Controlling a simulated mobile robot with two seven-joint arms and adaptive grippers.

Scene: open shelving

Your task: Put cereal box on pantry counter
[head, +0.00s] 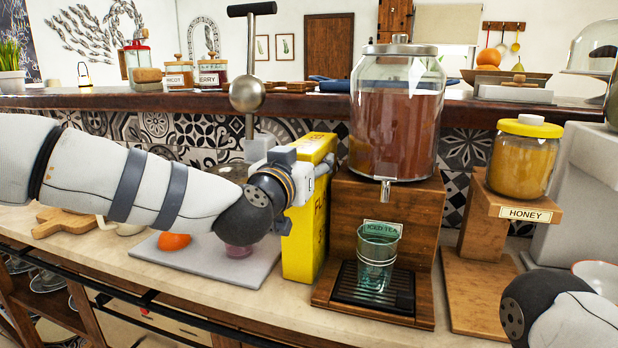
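A yellow cereal box (304,238) stands upright between a grey slab and the drink dispenser's wooden stand, its lower end at the counter (207,291). My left arm reaches in from the left, and my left gripper (318,170) is at the upper part of the box, overlapping its near side. The fingertips are small and partly hidden against the box, so I cannot tell whether they are closed on it. Only a rounded link of my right arm shows at the lower right; its gripper is out of view.
The iced tea dispenser (394,120) stands close right of the box, with a glass (377,257) below. A honey jar (523,160) stands farther right. The grey slab (205,268) holds an orange-red item. A raised dark ledge (290,104) with jars runs behind.

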